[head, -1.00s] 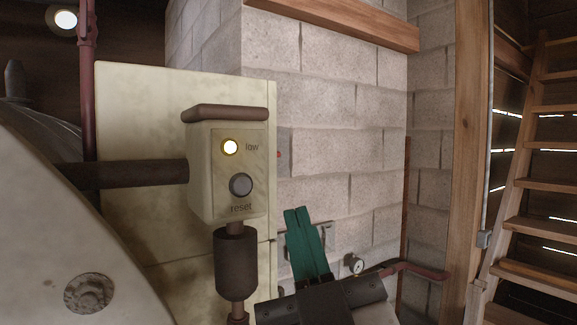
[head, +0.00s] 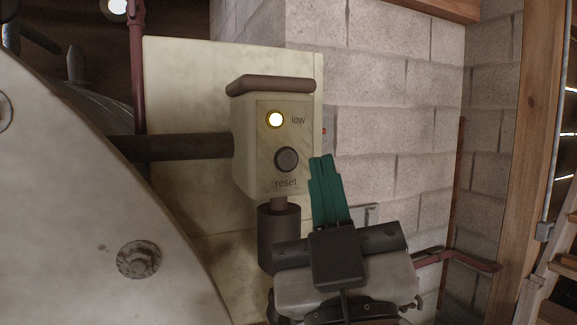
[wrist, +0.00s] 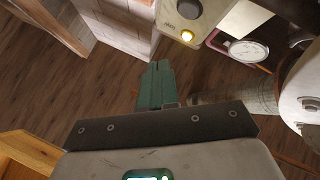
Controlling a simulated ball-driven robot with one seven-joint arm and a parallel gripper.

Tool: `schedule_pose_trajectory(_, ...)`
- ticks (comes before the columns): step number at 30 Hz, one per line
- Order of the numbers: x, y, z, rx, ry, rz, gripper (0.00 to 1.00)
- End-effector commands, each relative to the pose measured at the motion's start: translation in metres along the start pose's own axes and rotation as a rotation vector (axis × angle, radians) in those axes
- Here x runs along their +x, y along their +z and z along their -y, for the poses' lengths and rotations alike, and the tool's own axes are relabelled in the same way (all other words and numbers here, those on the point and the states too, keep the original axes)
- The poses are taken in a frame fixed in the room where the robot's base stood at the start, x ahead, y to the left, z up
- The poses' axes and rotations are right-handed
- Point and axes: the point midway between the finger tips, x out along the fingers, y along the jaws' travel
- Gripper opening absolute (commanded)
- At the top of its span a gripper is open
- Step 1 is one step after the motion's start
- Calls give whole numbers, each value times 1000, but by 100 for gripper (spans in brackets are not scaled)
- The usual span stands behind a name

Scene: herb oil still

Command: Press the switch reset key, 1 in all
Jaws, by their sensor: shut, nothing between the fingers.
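The switch box (head: 243,150) is a cream housing with a brown cap, in the middle of the head view. In the wrist view the key (wrist: 189,9) and the lit lamp (wrist: 187,35) show at the top. My gripper (head: 321,158) has green fingers, shut and empty, pointing up just right of the key in the head view. It also shows in the wrist view (wrist: 158,66). I see no clear contact with the box.
A large pale rounded vessel (head: 90,210) fills the left. A dark pipe (head: 180,147) runs into the box, and a dark cylinder (head: 279,238) hangs below it. A block wall (head: 390,110) stands behind. A dial gauge (wrist: 244,50) shows in the wrist view.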

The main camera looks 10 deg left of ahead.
Motion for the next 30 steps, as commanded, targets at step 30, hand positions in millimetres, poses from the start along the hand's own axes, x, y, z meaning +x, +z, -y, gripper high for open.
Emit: schedule_pose_trajectory(30, 37, 27, 26, -1, 0, 0, 0)
